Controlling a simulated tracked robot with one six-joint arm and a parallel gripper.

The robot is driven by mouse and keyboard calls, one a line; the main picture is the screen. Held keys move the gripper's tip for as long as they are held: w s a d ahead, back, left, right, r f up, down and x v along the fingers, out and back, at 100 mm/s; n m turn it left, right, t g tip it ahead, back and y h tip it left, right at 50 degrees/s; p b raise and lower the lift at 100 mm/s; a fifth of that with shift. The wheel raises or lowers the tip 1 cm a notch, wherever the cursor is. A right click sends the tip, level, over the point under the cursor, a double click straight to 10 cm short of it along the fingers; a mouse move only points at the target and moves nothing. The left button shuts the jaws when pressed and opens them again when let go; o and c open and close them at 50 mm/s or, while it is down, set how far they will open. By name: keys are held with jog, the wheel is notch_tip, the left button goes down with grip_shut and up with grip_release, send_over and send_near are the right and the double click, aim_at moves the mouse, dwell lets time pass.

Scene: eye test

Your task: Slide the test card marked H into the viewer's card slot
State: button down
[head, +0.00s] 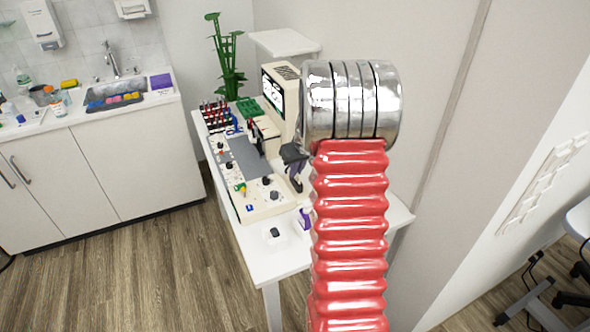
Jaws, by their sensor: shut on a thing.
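My gripper (296,180), small and dark, is at the left of my arm's metal end, above the right part of the beige console. It is shut on a small dark thing; its outline blends with the fingers and no letter can be read. The viewer appears to be the beige unit with a lit screen (273,93) at the back of the white table, partly behind my arm. A smaller beige block with dark parts (265,134) stands in front of it. I cannot tell which opening is the card slot. My gripper is apart from the screen, nearer the camera.
The beige console (262,196) carries knobs and a grey panel (248,158). A rack of red-topped tools (214,114) and a plant (226,60) stand behind. The white table's (270,264) front corner is clear.

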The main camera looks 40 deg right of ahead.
jog(key=c, duration=1.8)
grip_release()
jog(key=shift+c, duration=0.2)
jog(key=v, duration=1.3)
jog(key=shift+s+r, duration=0.2)
jog(key=shift+r, duration=0.1)
jog(key=shift+a, duration=0.1)
